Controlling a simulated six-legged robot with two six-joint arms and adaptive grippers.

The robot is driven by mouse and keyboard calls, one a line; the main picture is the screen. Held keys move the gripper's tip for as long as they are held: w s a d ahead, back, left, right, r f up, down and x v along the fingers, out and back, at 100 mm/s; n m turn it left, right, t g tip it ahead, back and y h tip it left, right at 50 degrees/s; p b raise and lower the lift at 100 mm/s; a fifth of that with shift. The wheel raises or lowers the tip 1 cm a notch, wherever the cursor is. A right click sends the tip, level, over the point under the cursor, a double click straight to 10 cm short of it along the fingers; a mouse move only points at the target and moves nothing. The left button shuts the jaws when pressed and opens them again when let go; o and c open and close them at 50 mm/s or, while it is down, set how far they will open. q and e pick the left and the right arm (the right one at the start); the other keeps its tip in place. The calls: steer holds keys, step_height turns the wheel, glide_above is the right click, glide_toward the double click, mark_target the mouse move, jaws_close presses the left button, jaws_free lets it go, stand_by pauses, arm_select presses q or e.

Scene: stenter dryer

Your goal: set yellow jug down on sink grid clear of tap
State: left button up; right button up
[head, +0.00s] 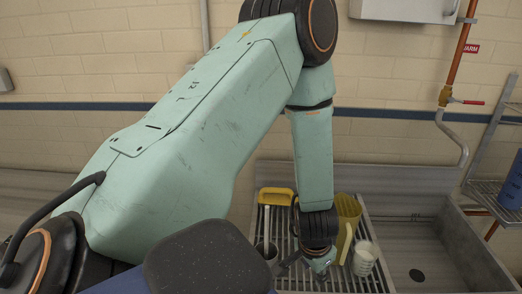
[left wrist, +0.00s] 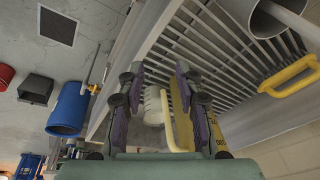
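The yellow jug (head: 348,212) stands at the right part of the slatted sink grid (head: 340,284), looking upright; my arm hides part of it. Its base contact is hidden. In the left wrist view the yellow jug handle (left wrist: 172,122) lies between the fingers of my left gripper (left wrist: 160,100), with a visible gap to the left finger. The left gripper (head: 319,270) is open, low over the grid, beside the jug. The tap (head: 447,98), with a red lever and bent spout, is on the wall to the right, apart from the jug. My right gripper is out of view.
A white cup (head: 363,259) stands close right of the jug. The empty sink basin (head: 418,262) lies to the right. A blue container (head: 512,182) is on the right shelf.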

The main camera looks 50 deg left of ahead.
arm_select(q)
steer(key=s+d+f+g, duration=0.1)
steer(key=s+d+f, duration=0.1)
steer(key=s, duration=0.5)
steer(key=s+d+f+n, duration=0.1)
steer(key=s+d+f, duration=0.1)
steer(key=s, duration=0.5)
steer(key=s+d+f+g, duration=0.1)
steer(key=s+d+f, duration=0.2)
steer(key=s, duration=0.4)
steer(key=shift+s+f+n+g+h, duration=0.3)
steer(key=shift+s+f+h, duration=0.1)
steer(key=shift+f, duration=0.2)
